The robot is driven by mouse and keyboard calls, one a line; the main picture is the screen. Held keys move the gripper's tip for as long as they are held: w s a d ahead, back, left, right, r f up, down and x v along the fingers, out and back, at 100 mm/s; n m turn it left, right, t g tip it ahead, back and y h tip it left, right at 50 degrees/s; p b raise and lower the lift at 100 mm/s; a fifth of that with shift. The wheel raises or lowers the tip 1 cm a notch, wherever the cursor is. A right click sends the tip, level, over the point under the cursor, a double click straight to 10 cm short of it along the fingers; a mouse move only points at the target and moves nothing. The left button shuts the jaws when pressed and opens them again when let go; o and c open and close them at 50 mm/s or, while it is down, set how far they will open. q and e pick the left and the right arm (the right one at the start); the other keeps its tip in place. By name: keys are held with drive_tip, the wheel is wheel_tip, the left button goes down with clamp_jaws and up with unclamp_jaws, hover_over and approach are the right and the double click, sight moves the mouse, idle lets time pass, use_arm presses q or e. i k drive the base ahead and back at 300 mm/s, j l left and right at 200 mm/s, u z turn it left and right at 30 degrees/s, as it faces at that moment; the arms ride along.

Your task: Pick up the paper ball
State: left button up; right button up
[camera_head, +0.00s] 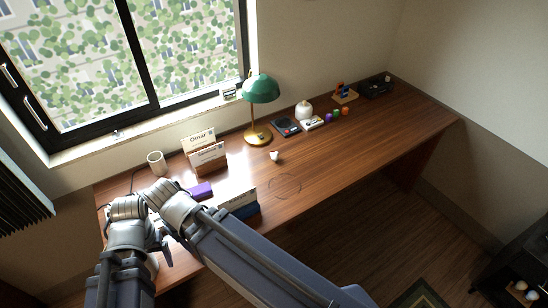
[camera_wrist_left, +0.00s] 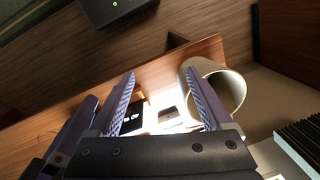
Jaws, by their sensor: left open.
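A small white lump (camera_head: 274,156), perhaps the paper ball, lies on the brown desk (camera_head: 335,160) just right of the lamp's foot. It is too small to be sure. My left gripper (camera_head: 163,243) is at the front left of the desk, well away from the lump and partly hidden by my arm. In the left wrist view the two purple-blue fingers of my left gripper (camera_wrist_left: 163,100) are wide apart with nothing held between them. I do not make out a paper ball in that view.
A green lamp (camera_head: 262,90), name-card holders (camera_head: 207,155), a purple block (camera_head: 200,190) and a white cup (camera_head: 156,163) stand on the desk. Small items line the back. A white round container (camera_wrist_left: 222,92) is beside one finger. The desk's right-hand front is clear.

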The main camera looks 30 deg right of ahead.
sight(275, 156)
drive_tip(key=l+z, duration=0.2)
drive_tip(key=l, duration=0.25)
drive_tip(key=l+z, duration=0.15)
drive_tip(key=l, duration=0.3)
drive_tip(key=l+z, duration=0.2)
drive_tip(key=l, duration=0.2)
drive_tip(key=i+l+z, duration=0.2)
drive_tip(key=l, duration=0.25)
drive_tip(key=l+z, duration=0.2)
drive_tip(key=l, duration=0.2)
drive_tip(key=i+l+z, duration=0.15)
drive_tip(key=l, duration=0.25)
